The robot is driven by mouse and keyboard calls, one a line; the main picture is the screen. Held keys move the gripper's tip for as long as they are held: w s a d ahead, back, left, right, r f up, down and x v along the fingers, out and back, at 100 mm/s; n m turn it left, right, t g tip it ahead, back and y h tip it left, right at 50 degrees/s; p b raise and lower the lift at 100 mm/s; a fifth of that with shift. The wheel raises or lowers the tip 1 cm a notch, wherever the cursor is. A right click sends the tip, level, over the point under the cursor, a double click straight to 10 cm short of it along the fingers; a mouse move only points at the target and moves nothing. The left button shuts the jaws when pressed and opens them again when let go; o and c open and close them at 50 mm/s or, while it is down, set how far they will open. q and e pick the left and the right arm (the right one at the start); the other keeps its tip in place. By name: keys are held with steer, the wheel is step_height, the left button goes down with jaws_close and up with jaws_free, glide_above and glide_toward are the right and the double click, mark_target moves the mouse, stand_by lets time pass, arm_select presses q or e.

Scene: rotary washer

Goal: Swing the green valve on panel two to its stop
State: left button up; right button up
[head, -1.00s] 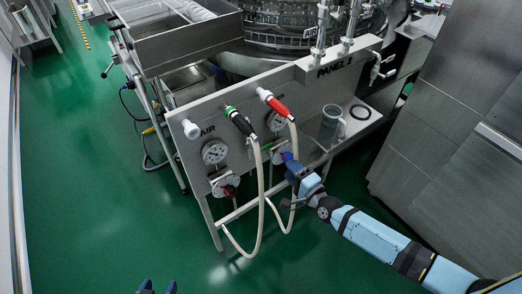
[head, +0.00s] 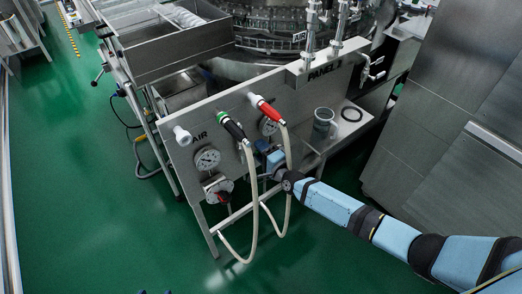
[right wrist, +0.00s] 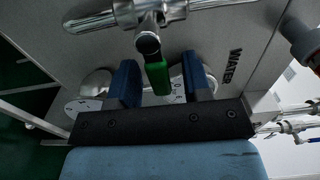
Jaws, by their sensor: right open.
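The green valve handle (right wrist: 157,76) shows in the right wrist view, below a metal pipe fitting on the panel. My right gripper (right wrist: 160,82) is open, with one blue finger on each side of the handle and visible gaps. In the head view my right gripper (head: 264,152) is at the front of panel two (head: 312,88), beside the hoses, and the green handle is hidden there. Only the tips of my left gripper (head: 154,292) show at the bottom edge, too little to tell its opening.
Two pale hoses (head: 254,205) hang in loops close to my right gripper. A gauge (head: 207,159) and a red-handled valve (head: 222,198) are to the left.

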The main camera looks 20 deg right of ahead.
jaws_close()
